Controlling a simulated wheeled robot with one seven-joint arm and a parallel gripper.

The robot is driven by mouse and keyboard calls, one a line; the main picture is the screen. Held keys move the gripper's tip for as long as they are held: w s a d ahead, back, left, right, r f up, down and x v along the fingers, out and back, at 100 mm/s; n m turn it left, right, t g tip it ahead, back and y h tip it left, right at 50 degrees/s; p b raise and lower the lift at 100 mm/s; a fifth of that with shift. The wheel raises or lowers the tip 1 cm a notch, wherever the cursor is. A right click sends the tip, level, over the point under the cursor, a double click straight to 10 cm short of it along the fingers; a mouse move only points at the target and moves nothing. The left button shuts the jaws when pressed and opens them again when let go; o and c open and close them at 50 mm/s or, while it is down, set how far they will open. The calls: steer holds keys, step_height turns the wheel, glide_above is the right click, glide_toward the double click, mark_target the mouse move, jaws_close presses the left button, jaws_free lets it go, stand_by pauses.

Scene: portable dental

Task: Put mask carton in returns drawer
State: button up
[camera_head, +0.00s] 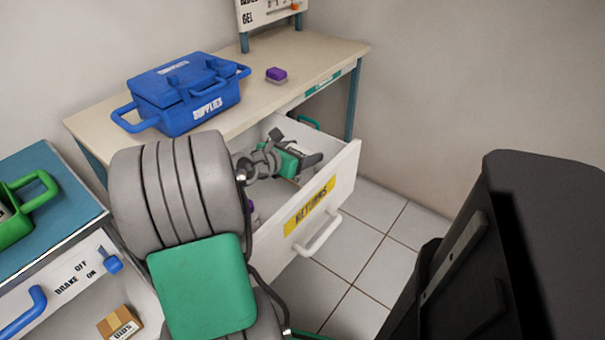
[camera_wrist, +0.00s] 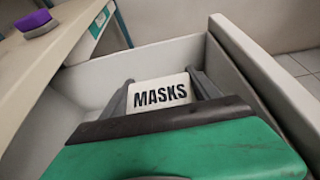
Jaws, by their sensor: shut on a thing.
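The mask carton (camera_wrist: 160,92), with a pale face reading MASKS, sits between the two dark fingers of my gripper (camera_wrist: 163,88) in the wrist view. My gripper is shut on it. In the head view my gripper (camera_head: 305,157) is inside the open returns drawer (camera_head: 318,209), which has a white front, a yellow RETURNS label and a white handle. The carton is mostly hidden behind my gripper there. The drawer's walls (camera_wrist: 245,60) surround the carton in the wrist view. I cannot tell whether the carton touches the drawer floor.
A blue SUPPLIES case (camera_head: 187,97) and a purple block (camera_head: 276,74) stand on the desk (camera_head: 305,62) above the drawer. A purple thing shows partly inside the drawer, beside my arm. A blue-topped cart (camera_head: 50,205) with a green tote (camera_head: 25,208) stands at left.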

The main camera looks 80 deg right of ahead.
steer(key=d+f+b, duration=0.1)
steer(key=f, duration=0.1)
steer(key=d+f+b, duration=0.1)
steer(key=f, duration=0.1)
steer(key=d+f+b, duration=0.1)
steer(key=f, duration=0.2)
steer(key=shift+s, duration=0.25)
steer(key=shift+r, duration=0.1)
steer(key=o, duration=1.4)
steer(key=shift+w+a+r, duration=0.15)
steer(key=shift+a+r, duration=0.05)
steer(key=p+v, duration=0.3)
steer(key=v, duration=0.8)
steer(key=shift+a+p, duration=0.2)
steer(key=shift+p, duration=0.15)
